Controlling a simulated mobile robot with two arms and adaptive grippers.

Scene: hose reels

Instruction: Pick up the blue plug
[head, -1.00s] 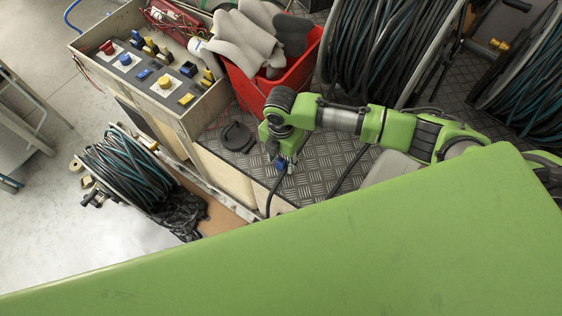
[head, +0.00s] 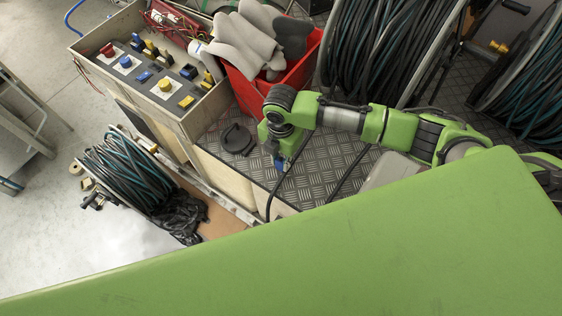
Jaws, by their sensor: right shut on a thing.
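The blue plug (head: 279,165) is at the end of a black cable, above the grey checker-plate floor of the platform. My right gripper (head: 282,155) comes in from the right, points down and is shut on the blue plug. The fingers are small and partly hidden under the wrist. The black cable (head: 268,205) hangs from the plug down to the platform's front edge. I cannot tell whether the plug touches the plate. My left gripper is not in view.
A box with coloured sockets (head: 150,72) stands at the upper left. A red crate (head: 262,95) with grey gloves is behind the gripper. Cable reels stand at the back (head: 375,50), far right and lower left (head: 125,170). A black lid (head: 237,139) lies on the plate.

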